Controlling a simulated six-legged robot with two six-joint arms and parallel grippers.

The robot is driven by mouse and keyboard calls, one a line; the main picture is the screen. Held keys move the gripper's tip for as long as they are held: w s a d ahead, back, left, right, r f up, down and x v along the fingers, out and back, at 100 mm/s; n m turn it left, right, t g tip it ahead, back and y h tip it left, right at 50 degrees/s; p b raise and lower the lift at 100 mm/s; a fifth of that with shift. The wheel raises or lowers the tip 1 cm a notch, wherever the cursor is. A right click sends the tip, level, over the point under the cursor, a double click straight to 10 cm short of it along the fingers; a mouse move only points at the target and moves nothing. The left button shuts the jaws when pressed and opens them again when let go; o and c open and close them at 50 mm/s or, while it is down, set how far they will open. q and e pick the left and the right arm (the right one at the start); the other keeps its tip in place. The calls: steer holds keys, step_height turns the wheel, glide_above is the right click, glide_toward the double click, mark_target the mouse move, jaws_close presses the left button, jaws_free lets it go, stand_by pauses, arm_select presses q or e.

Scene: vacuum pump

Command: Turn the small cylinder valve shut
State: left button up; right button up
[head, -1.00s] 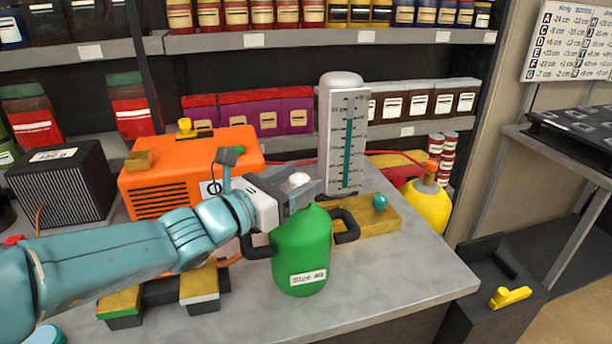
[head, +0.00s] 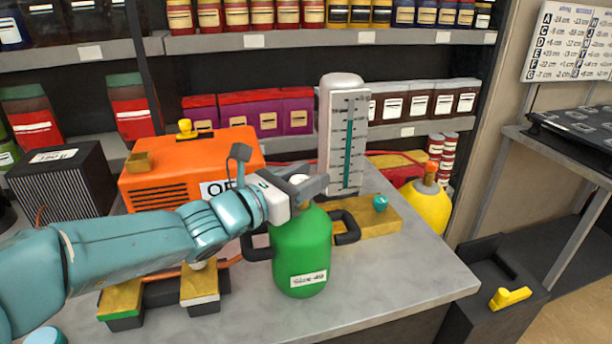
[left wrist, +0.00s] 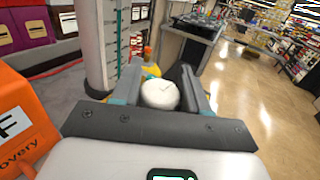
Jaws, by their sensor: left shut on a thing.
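A green cylinder (head: 300,250) with black side handles and a small white label stands upright near the front of the grey bench. A round white valve knob (head: 298,178) sits on its top, and the left wrist view shows its top face (left wrist: 160,95) with a thin mark. My left gripper (head: 308,186) reaches in from the left at the top of the cylinder and is shut on the white knob, with one finger on each side. The gripper hides part of the knob. My right gripper is not in view.
An orange machine (head: 160,180) stands behind my left arm. A tall white gauge (head: 342,135) stands close behind the cylinder. A yellow tank (head: 427,208) stands at the right. The bench's front right top (head: 410,275) is clear.

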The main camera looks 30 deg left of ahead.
arm_select(q)
steer(key=shift+r+m+h+p, duration=0.2)
steer(key=shift+m+h+p, duration=0.35)
steer(key=shift+h, duration=0.25)
steer(key=m+g+h+p, duration=0.8)
steer(key=g+p, duration=0.1)
steer(key=s+d+m+g+h+p, duration=0.1)
steer(key=m+g+h+p, duration=0.3)
steer(key=g+p, duration=0.1)
steer(key=shift+r, duration=0.1)
steer(key=shift+s+f+m+g+p, duration=0.15)
steer(key=shift+m+g+p, duration=0.6)
steer(key=shift+g, duration=0.4)
steer(key=shift+s+f+m+g+p, duration=0.1)
steer(key=shift+m+g+p, duration=0.6)
steer(key=shift+g, duration=0.45)
steer(key=o, duration=1)
steer(key=shift+d, duration=0.1)
steer(key=shift+c, duration=0.2)
